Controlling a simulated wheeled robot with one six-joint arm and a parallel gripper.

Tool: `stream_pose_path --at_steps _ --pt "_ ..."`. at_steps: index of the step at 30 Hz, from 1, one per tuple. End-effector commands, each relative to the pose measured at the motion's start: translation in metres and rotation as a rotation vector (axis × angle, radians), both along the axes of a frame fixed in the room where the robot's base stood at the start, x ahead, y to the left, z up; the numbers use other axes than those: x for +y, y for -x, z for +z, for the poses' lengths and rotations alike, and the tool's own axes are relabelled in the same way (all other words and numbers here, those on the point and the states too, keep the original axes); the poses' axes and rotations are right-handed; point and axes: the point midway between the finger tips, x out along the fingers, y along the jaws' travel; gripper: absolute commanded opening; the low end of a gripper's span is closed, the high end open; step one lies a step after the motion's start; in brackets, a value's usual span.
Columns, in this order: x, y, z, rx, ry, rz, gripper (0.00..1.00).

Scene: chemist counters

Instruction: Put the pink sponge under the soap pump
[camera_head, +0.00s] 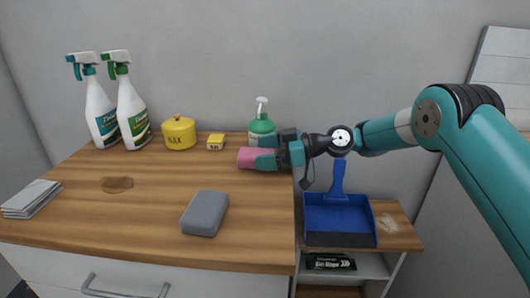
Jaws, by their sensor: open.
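The pink sponge (250,157) lies at the right part of the wooden counter, in front of the soap pump. The soap pump (262,127) is a green bottle with a white pump head, standing upright near the back edge. My gripper (266,160) comes in from the right with its fingers at the sponge's right end. It hides that end and the lower part of the pump, so I cannot tell whether the sponge touches the bottle. The jaws are open, and the sponge seems to be between or just beside them.
Two spray bottles (133,115), a yellow wax tin (179,133) and a small yellow box (216,142) stand at the back. A grey block (205,213), a brown stain (117,184) and folded cloths (32,198) lie nearer. A blue dustpan (340,218) sits on a lower shelf at right.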

Motion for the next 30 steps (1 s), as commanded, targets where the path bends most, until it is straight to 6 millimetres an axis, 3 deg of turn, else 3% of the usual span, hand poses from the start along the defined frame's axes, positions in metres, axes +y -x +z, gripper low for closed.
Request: stream_pose_path --at_steps 12,14,21,27,30 --pt "-0.091 0.002 0.017 0.0 0.0 -0.007 0.93" --pt "-0.096 0.002 0.026 0.002 0.0 -0.004 0.93" --pt "-0.113 0.003 0.025 0.002 0.001 -0.002 0.93" --pt "-0.115 0.004 0.024 0.002 0.003 -0.002 0.93" --pt "-0.11 0.01 0.034 0.022 0.036 -0.001 0.93"
